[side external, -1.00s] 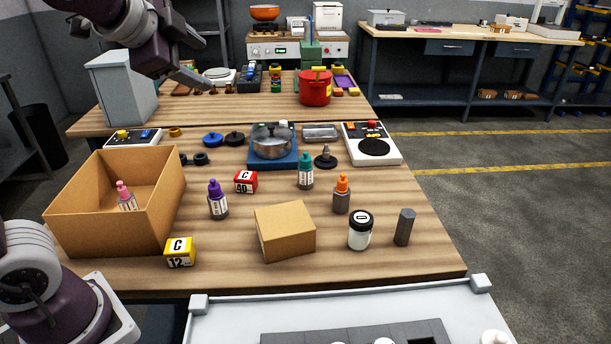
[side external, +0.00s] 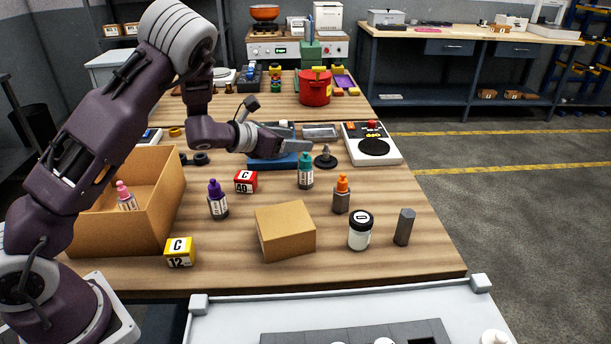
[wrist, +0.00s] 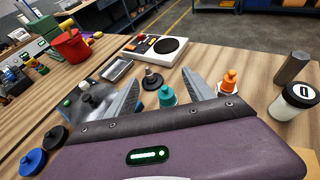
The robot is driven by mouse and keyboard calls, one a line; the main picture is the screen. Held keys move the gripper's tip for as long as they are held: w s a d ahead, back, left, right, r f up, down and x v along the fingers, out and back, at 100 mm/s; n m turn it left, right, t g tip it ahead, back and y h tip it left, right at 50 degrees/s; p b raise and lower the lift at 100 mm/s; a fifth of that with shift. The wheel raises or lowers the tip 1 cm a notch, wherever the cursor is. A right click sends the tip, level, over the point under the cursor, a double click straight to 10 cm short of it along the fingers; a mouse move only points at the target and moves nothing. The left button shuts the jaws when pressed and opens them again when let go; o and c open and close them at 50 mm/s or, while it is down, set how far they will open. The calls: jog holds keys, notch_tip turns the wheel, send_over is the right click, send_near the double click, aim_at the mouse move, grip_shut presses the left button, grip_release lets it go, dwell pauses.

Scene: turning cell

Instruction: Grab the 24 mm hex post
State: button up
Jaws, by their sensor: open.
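The hex post (side external: 404,227) is a dark grey upright prism near the front right of the wooden table. It also shows at the right edge of the wrist view (wrist: 293,68). My gripper (side external: 303,150) is open and empty above the middle of the table, well to the left of the post and behind it. In the wrist view its two fingers (wrist: 164,95) are spread apart, with a teal-capped bottle (wrist: 167,96) seen between them.
A white jar with a black lid (side external: 360,230) stands just left of the post. An orange-capped bottle (side external: 341,194) and a cardboard block (side external: 285,231) are further left. An open cardboard box (side external: 165,205) is at the left. The table right of the post is clear.

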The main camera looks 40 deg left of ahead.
aim_at(299, 176)
jog(key=f, duration=1.1)
jog(key=shift+w, duration=0.2)
jog(key=x, duration=0.4)
jog(key=r+x, duration=0.1)
jog(key=x, duration=0.1)
jog(key=shift+w+d+f, duration=0.1)
jog(key=shift+w+d, duration=0.1)
jog(key=shift+w, duration=0.3)
grip_shut()
